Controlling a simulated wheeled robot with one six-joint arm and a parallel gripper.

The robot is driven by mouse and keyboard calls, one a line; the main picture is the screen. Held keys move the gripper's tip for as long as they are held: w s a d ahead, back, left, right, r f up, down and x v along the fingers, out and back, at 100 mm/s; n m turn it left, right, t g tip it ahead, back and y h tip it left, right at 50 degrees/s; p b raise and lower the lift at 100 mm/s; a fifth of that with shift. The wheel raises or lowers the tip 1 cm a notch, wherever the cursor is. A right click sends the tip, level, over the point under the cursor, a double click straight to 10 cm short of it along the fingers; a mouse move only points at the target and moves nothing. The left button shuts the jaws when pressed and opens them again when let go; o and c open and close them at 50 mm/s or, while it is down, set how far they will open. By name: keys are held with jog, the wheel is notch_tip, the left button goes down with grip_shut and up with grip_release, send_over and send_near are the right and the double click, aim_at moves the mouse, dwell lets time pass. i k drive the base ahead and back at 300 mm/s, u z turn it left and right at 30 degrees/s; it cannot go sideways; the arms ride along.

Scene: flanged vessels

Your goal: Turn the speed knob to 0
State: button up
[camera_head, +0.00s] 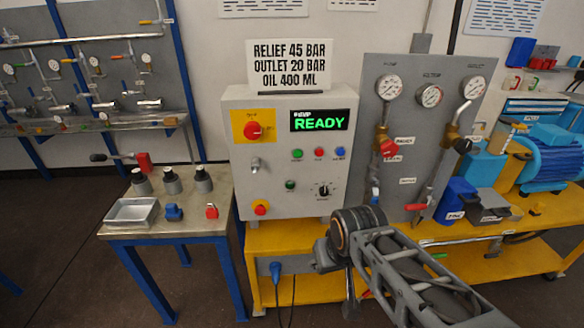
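The grey control box (262,192) stands on the yellow bench in the middle of the camera_head view. A black knob (324,190) with pale scale marks around it sits low on the right of its front panel. I take it for the speed knob; its label and pointer setting are too small to read. The display (319,120) shows READY in green. My arm reaches in from the lower right, and its nearest joint is below and right of the knob, with a gap in the picture. I cannot make out my gripper's fingers.
A red rotary switch (253,131) on a yellow plate, several coloured buttons and a red-yellow stop button (261,207) share the panel. A gauge panel (407,180) with valves stands to its right. A small table (190,218) with a metal tray (131,213) stands left.

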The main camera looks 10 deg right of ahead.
aim_at(323, 191)
jog(key=z, duration=1.85)
jog(key=k, duration=1)
jog(key=u, duration=1.4)
jog(key=i, duration=0.5)
